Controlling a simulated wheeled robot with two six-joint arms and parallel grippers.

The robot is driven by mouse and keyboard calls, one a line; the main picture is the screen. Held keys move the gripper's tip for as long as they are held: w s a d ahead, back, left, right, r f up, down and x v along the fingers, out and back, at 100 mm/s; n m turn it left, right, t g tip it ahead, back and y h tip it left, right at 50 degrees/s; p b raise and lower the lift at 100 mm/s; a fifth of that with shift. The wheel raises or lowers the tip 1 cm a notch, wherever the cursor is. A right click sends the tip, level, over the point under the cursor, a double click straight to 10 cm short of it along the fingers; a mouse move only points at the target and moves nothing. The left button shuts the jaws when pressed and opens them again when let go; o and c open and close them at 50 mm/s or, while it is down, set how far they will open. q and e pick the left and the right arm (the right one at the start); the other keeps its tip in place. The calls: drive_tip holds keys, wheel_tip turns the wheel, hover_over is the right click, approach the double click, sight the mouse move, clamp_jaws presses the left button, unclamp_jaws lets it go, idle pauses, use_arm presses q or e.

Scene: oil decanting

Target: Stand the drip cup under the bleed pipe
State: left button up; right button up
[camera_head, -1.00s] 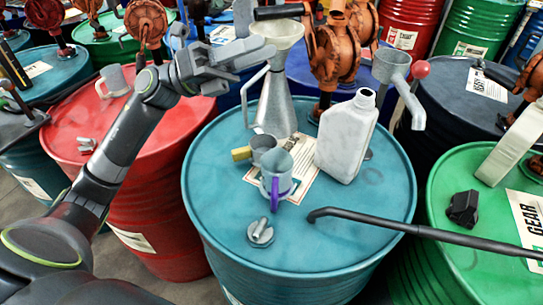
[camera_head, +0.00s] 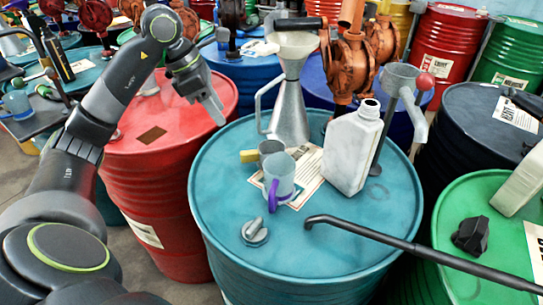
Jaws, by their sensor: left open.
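Two cups stand close together on the teal drum (camera_head: 315,255): a grey-blue cup with a purple handle (camera_head: 281,175) in front, and a grey cup with a yellow handle (camera_head: 268,150) partly hidden behind it. I cannot tell which is the drip cup. At the drum's back right, a grey cup-topped pipe with a slanted spout (camera_head: 414,118) and a red ball sits by a dark post; it may be the bleed pipe. My left gripper (camera_head: 216,108) is open and empty, pointing down above the gap between the red and teal drums, left of the cups. My right gripper is out of view.
A white jug (camera_head: 350,150) and a metal funnel can (camera_head: 289,105) stand behind the cups. A dark bent rod (camera_head: 375,233) crosses the front right. A grey cap (camera_head: 254,232) lies front left. An orange pump (camera_head: 348,65) rises behind. The drum's front centre is clear.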

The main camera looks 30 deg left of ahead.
use_arm(q)
drive_tip(key=p, duration=0.1)
approach(248, 152)
drive_tip(key=x, duration=0.5)
drive_tip(key=shift+s+a+f, duration=0.1)
drive_tip(key=shift+f, duration=0.05)
drive_tip(key=shift+p+x, duration=0.85)
drive_tip(key=shift+x, duration=1.75)
clamp_jaws()
